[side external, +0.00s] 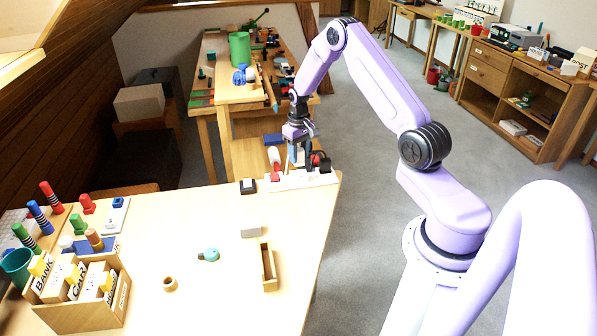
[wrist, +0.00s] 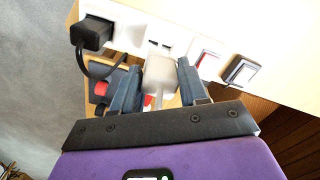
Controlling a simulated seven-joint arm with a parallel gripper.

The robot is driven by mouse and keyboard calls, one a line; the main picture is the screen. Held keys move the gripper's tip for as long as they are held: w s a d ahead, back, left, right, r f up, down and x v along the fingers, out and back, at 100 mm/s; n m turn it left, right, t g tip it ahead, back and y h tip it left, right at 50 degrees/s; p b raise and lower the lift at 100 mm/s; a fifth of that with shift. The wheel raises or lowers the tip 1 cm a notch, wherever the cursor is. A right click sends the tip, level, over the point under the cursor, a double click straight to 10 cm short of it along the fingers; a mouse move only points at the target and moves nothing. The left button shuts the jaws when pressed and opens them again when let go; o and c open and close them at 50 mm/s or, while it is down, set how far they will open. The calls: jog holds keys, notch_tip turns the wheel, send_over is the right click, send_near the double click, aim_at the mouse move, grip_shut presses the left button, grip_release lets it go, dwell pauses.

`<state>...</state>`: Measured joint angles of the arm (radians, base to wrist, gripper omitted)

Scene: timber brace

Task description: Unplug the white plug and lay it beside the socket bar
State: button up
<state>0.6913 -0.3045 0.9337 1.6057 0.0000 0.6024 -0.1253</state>
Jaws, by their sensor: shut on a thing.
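The white socket bar (side external: 290,183) lies along the far edge of the table, and it crosses the top of the wrist view (wrist: 130,32). My gripper (side external: 300,160) is above the bar, pointing down. In the wrist view my gripper (wrist: 158,85) is shut on the white plug (wrist: 160,75), with one finger on each side. Dark socket slots show just past the plug's far end. Whether its pins are still in the bar cannot be told.
A black plug (wrist: 92,32) with a black cable sits in the bar beside my gripper. A grey block (side external: 251,231) and wooden tray (side external: 268,267) lie nearer; table between is clear.

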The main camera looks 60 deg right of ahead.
jog(key=shift+r, duration=0.25)
jog(key=s+a, duration=0.8)
jog(key=shift+s+a, duration=0.4)
dwell(1.0)
jog(key=shift+w+a+f, duration=0.65)
jog(key=shift+w+a, duration=0.3)
jog(key=shift+w, duration=0.05)
jog(key=shift+w+a+f, duration=0.65)
jog(key=shift+w+a, duration=0.3)
jog(key=shift+a, duration=0.05)
jog(key=shift+w+a+f, duration=0.65)
jog(key=shift+w+a, duration=0.3)
jog(key=shift+w, duration=0.05)
jog(key=shift+r, duration=0.1)
notch_tip(320, 180, up, 5)
send_over(290, 209)
jog(key=shift+s+f, duration=0.1)
jog(key=shift+f, duration=3.9)
